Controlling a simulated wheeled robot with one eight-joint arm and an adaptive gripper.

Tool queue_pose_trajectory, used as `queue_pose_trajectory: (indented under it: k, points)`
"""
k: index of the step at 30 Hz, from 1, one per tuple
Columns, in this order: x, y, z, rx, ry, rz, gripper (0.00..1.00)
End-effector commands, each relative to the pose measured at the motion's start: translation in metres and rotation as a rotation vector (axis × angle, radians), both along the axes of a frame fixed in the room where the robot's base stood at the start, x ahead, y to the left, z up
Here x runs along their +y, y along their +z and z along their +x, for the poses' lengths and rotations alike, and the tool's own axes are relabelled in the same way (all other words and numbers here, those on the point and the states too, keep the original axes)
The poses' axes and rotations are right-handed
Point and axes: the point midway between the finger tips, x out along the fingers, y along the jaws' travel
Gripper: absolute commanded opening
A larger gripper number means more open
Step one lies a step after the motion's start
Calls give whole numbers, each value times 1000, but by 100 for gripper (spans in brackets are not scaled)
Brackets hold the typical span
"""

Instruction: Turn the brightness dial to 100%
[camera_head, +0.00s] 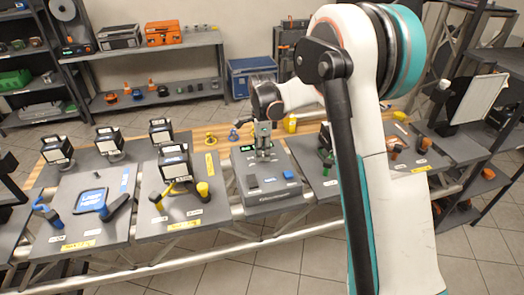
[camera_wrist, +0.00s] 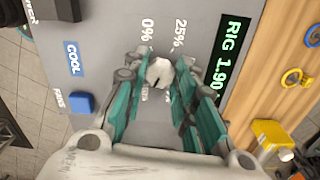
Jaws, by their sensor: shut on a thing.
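The brightness dial is a pale faceted knob (camera_wrist: 159,71) on a grey control panel (camera_wrist: 110,45). In the wrist view it sits between the teal-sided fingers of my gripper (camera_wrist: 156,74), which are closed around it. Printed marks 0% and 25% show beside it; other marks are hidden by the fingers, and I cannot tell its exact setting. A green-lit display (camera_wrist: 233,62) reads RIG 1.90. In the head view my gripper (camera_head: 263,153) points down onto the grey console (camera_head: 268,203), and the dial is hidden there.
The console also bears a blue button (camera_wrist: 82,102) near the label FANS and a blue COOL label (camera_wrist: 72,58). Neighbouring panels carry lamps and handles, including a yellow lever (camera_head: 167,190).

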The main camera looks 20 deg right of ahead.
Motion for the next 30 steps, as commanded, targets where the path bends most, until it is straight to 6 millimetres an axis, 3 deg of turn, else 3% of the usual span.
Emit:
queue_pose_trajectory:
  k: [9,25,26,27,28,30]
  points:
    - [0,0,0,-1,-113,0,2]
    - [0,0,0,-1,-133,0,2]
    - [0,0,0,-1,-133,0,32]
    - [0,0,0,-1,-133,0,42]
    - [0,0,0,-1,-133,0,47]
    - [0,0,0,-1,-133,0,47]
